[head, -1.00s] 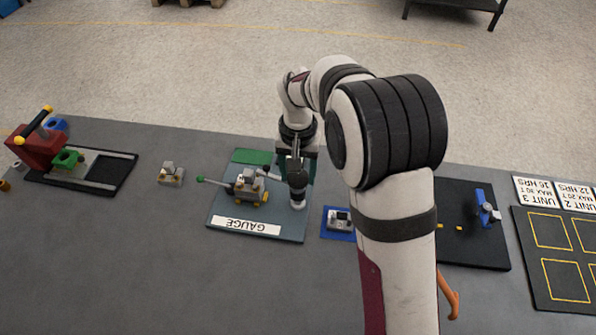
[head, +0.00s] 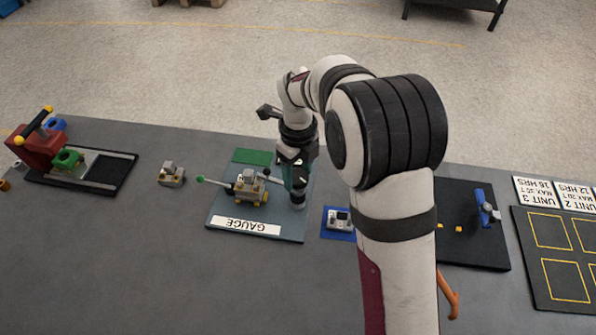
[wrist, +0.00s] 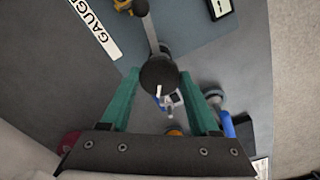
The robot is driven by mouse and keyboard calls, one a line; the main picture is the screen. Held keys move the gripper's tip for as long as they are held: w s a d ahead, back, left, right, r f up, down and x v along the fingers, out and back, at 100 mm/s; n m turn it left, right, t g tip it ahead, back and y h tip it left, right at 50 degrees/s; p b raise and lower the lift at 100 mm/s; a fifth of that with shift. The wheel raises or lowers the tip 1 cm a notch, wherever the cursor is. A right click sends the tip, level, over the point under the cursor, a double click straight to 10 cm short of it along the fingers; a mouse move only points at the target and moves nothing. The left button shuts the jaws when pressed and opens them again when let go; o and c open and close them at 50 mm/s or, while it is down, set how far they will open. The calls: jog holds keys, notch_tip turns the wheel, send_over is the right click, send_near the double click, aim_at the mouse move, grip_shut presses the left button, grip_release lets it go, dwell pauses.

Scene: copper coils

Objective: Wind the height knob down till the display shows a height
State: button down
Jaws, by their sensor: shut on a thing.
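The gauge board (head: 285,226) is a blue-grey plate with a white "GAUGE" label (head: 247,226). My gripper (head: 298,180) points down over its right side. In the wrist view, a round black knob (wrist: 158,74) sits between the teal fingers of my gripper (wrist: 160,82), which are shut on it. A grey post runs from beside the knob toward the top of that view. A small dark panel with a white frame (wrist: 220,8), perhaps the display, is cut by the top edge; no reading is legible.
A blue pad with a small grey device (head: 339,219) lies to the right. A small grey-and-yellow part (head: 171,174) stands left. Bare table lies in front.

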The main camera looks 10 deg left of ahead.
jog(key=m, duration=0.3)
jog(key=shift+m, duration=1.2)
jog(key=shift+c, duration=0.8)
grip_release()
jog(key=shift+r, duration=3.5)
